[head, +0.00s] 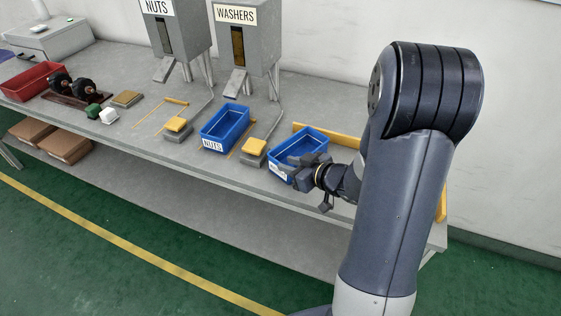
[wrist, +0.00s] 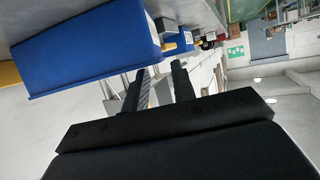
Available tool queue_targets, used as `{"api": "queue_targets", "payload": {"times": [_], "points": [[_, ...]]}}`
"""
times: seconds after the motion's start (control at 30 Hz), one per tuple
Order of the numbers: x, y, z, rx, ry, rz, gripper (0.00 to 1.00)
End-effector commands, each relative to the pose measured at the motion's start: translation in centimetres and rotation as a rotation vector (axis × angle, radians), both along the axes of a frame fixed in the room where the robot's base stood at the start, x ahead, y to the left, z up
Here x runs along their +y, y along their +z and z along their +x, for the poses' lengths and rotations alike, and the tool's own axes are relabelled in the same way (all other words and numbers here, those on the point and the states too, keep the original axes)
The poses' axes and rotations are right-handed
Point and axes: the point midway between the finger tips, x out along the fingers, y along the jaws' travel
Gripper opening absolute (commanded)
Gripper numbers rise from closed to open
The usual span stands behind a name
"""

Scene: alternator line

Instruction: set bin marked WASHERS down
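A blue bin (head: 318,137) stands on the grey workbench at its right part, upright and apparently empty. Its white front label (head: 278,171) is mostly hidden by my gripper, so I cannot read it. My gripper (head: 297,160) is at the near front side of this bin. In the wrist view the blue bin (wrist: 85,50) fills the upper left, appearing upside down. There, the two dark fingers of my gripper (wrist: 161,68) are spread apart with an empty gap, close by the bin's rim. I see no bin wall between them.
A blue NUTS bin (head: 224,124) stands to the left, with yellow blocks (head: 254,147) beside it. The WASHERS dispenser (head: 240,40) and NUTS dispenser (head: 172,30) stand behind. A yellow rail (head: 343,141) lies behind the right bin. A red bin (head: 30,82) is far left.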

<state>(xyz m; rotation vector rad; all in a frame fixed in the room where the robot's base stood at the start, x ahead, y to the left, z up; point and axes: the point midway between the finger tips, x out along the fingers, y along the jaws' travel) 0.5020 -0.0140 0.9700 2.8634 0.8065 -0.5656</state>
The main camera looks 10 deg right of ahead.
Motion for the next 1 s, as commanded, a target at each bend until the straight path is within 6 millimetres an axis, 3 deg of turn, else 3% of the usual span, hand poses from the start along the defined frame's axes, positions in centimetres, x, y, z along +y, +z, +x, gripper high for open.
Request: {"api": "queue_targets", "payload": {"times": [0.2, 0.4, 1.0], "points": [[-2.2, 1.7, -3.4, -0.001, -0.005, -0.002, 0.25], [-3.1, 2.5, -5.1, 0.000, -0.002, 0.000, 0.25], [-3.3, 2.7, -5.6, 0.001, 0.001, 0.001, 0.25]]}}
